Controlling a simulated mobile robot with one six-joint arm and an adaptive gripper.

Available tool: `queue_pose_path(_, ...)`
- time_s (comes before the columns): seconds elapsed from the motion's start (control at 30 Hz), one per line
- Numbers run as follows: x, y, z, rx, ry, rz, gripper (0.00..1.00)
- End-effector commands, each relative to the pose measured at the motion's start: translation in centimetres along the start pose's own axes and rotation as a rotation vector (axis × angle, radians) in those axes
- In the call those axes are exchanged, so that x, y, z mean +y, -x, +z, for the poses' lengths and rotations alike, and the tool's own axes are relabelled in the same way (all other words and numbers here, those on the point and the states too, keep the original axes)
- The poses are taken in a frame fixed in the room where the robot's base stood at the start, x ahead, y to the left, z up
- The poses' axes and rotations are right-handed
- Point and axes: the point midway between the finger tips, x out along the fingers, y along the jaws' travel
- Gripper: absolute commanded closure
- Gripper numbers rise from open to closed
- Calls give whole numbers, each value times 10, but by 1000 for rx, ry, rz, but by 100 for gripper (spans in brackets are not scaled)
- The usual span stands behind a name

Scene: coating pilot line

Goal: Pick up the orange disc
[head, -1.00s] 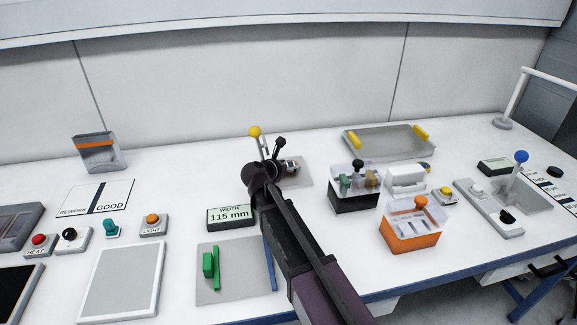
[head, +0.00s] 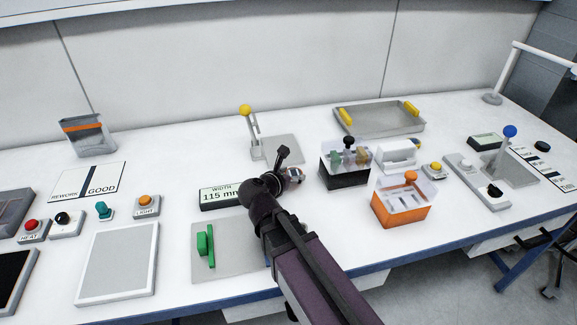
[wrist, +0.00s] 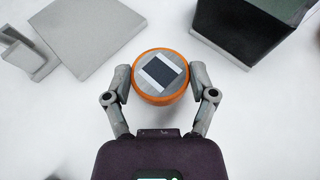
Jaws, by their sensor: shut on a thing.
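The orange disc (wrist: 160,77) shows in the wrist view with an orange rim, a grey top and a dark square with pale bands on it. My gripper (wrist: 160,80) is shut on the disc, with one finger against each side of the rim. In the head view my gripper (head: 293,175) is over the white bench, right of the width display and left of the black box. There my arm and gripper mostly hide the disc. I cannot tell how high it is above the bench.
The yellow-knobbed lever (head: 250,128) with its grey plate (head: 284,149) stands behind my gripper. The black box (head: 345,177) and orange box (head: 400,211) are to the right. The width display (head: 222,196) is to the left. A grey tray (head: 380,121) lies at the back.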

Motion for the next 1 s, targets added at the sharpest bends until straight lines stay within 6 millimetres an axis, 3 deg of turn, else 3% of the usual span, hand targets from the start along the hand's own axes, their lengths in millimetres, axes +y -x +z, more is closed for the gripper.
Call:
queue_pose_path(0.3, -14, 11, -5, 0, 0, -1, 73)
queue_pose_path(1.0, -14, 12, -5, 0, 0, 0, 73)
